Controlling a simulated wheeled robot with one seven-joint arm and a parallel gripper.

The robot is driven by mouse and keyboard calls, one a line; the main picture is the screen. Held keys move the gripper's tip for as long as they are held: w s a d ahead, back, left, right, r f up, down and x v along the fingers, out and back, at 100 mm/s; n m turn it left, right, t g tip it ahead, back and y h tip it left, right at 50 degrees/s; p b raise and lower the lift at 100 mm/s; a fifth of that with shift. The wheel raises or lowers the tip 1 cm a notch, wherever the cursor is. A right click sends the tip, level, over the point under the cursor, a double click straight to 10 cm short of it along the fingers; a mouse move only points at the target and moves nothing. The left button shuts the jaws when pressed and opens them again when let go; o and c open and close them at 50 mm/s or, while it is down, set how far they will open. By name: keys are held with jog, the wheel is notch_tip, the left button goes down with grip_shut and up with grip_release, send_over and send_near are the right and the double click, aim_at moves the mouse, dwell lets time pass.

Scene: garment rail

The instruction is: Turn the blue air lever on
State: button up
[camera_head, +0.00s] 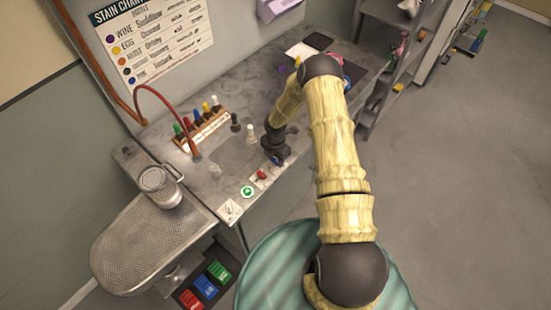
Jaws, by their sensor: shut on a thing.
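The blue air lever (277,160) shows as a small patch of blue at the front edge of the grey counter, just under the end of my arm. My gripper (275,153) reaches down over it from above. It is shut on the blue lever, and its dark fingers hide most of the lever, so its angle cannot be told. A red lever (261,174) sits just to the left on the same front edge, with a green round button (247,191) further left.
A rack of colored bottles (202,128) and a red hose (165,98) stand behind. Shelves (400,60) stand at right; the floor (470,180) there is clear.

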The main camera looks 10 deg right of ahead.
aim_at(276, 160)
jog(key=shift+f, duration=0.1)
jog(key=m+b, duration=0.4)
jog(key=b, duration=0.1)
jog(key=shift+f+m, duration=0.1)
jog(key=shift+m, duration=0.3)
jog(key=m+b, duration=0.3)
jog(key=m, duration=0.1)
jog(key=shift+m+b, duration=0.3)
jog(key=shift+b, duration=0.1)
jog(key=m+b, duration=0.3)
jog(key=m, duration=0.2)
jog(key=shift+w+r+m+b, duration=0.1)
jog(key=shift+r+m+b, duration=0.15)
jog(key=shift+m+b, duration=0.95)
jog(key=shift+m+p, duration=0.3)
jog(key=shift+m, duration=0.1)
jog(key=o, duration=1)
jog(key=shift+r, duration=0.1)
notch_tip(276, 160, up, 17)
jog(key=b, duration=0.3)
jog(key=shift+r, duration=0.1)
